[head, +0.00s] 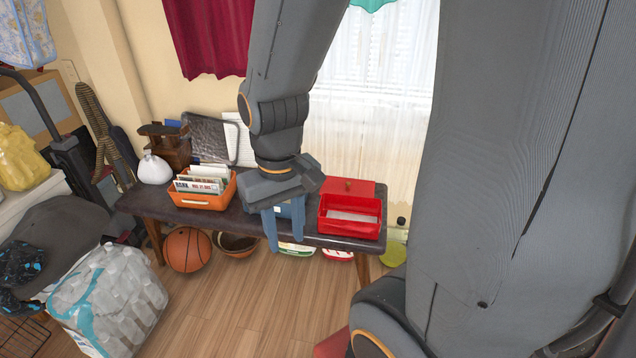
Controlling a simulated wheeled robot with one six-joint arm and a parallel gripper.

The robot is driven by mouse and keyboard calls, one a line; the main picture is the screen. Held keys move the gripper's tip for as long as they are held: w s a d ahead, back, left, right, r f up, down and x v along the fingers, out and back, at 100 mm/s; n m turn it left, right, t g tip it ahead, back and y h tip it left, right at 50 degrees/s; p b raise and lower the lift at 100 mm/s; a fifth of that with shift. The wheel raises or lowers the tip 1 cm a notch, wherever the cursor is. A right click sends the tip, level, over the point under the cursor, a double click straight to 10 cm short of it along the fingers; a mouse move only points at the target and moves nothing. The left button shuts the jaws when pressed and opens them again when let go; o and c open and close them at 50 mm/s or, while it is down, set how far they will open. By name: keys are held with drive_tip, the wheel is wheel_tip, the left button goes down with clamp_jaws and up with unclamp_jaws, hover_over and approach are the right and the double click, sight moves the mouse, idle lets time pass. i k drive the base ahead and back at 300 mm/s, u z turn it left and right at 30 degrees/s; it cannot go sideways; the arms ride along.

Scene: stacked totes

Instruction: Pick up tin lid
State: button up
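A red lid (350,187) with a small knob shows at the back edge of an open red tin (350,229) on the right part of the dark bench. I cannot tell whether the lid is hinged to the tin or loose behind it. The tin shows a pale bottom inside. My gripper (285,242) points down at the bench's front, left of the red tin and apart from the lid. Its two blue-grey fingers are spread, with nothing visible held. A blue item (291,209) sits behind the fingers, partly hidden by my gripper.
The dark bench (325,240) also holds an orange basket (203,203) of cards and a white bag (154,169). A bottle (395,245) stands right of the bench. A bottle pack (108,303) stands front left; the middle floor is clear.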

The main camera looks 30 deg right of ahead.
sight(333, 184)
drive_tip(key=z, duration=0.1)
drive_tip(key=i, duration=0.75)
drive_tip(key=z, duration=0.65)
drive_tip(key=i, duration=0.45)
drive_tip(key=z, duration=0.3)
